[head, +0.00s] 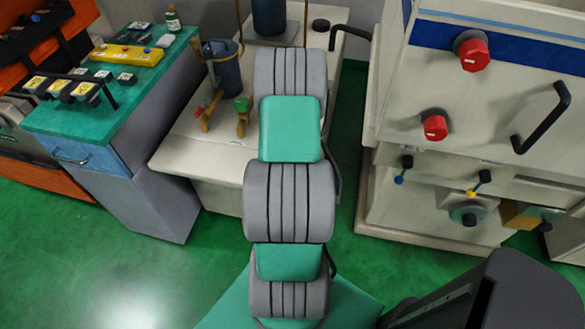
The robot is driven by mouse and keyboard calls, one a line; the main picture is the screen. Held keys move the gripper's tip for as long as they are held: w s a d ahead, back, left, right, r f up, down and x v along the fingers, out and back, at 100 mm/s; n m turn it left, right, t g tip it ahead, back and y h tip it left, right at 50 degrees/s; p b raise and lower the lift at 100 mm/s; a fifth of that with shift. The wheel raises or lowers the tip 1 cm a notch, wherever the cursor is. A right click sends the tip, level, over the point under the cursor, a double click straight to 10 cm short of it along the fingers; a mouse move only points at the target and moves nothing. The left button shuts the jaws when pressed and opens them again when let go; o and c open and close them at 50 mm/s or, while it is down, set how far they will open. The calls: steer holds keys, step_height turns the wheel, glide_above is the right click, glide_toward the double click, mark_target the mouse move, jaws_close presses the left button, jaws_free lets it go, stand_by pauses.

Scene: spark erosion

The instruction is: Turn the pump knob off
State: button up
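Two red knobs stand on the pale machine at right: an upper red knob (473,51) by the blue stripe and a lower red knob (435,127). I cannot tell which knob is the pump's, as labels are too small to read. Below them are a small blue-tipped lever (402,170) and a yellow-tipped lever (479,183). A red-handled tap (205,113) and a green-handled tap (242,108) stand on the white bench at centre left. My grey and green arm reaches up the middle, and my gripper does not show.
A green-topped cabinet (150,72) with yellow-labelled switches stands at left. A blue canister (224,72) stands on the white bench (185,145). A black handle (540,118) juts from the right machine. Green floor (210,265) is clear at lower left.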

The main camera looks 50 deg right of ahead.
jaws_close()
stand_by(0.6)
